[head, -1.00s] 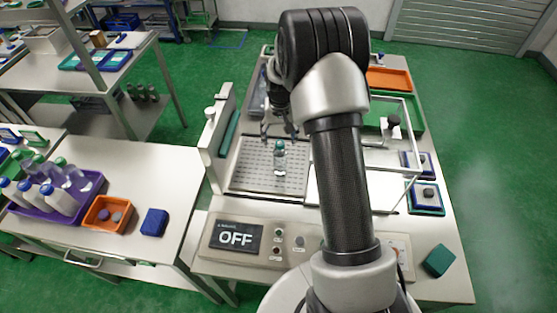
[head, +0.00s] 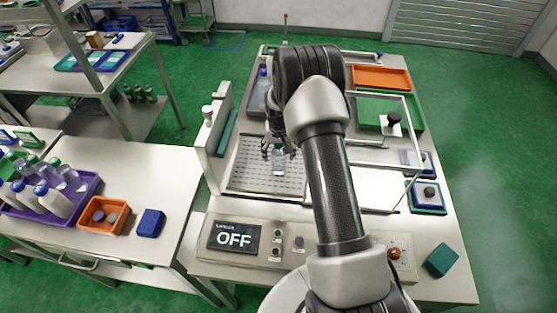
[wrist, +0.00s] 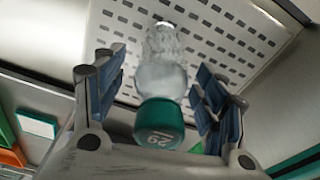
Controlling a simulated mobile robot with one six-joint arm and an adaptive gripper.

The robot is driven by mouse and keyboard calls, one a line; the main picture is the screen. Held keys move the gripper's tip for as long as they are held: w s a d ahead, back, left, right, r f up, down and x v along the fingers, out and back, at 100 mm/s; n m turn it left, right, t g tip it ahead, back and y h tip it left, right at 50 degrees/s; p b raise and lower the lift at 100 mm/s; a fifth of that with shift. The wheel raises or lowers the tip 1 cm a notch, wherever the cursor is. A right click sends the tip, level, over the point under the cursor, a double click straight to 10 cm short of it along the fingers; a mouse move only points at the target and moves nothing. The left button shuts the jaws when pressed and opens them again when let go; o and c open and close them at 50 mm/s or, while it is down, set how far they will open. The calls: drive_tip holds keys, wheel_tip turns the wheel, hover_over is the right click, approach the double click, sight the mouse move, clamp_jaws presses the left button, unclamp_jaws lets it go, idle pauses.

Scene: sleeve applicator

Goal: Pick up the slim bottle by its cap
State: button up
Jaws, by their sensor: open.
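The slim bottle (head: 279,166) is clear and stands upright on the perforated plate (head: 245,175) of the machine. Its green cap (wrist: 160,125), marked with a number, shows in the wrist view, with the clear body (wrist: 162,65) beyond it. My gripper (head: 277,147) is over the bottle and hides most of the cap in the head view. In the wrist view my gripper (wrist: 160,90) is open, with one finger on each side of the cap and a gap on both sides.
A white upright panel (head: 212,135) stands just left of the plate, and a clear-framed guard (head: 385,150) is at the right. The control panel with an OFF display (head: 234,238) is in front. A purple crate of bottles (head: 88,184) stands on the left table.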

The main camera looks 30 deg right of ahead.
drive_tip(key=shift+c, duration=0.5)
drive_tip(key=c, duration=1.2)
drive_tip(key=shift+c, duration=0.3)
drive_tip(key=shift+r, duration=0.2)
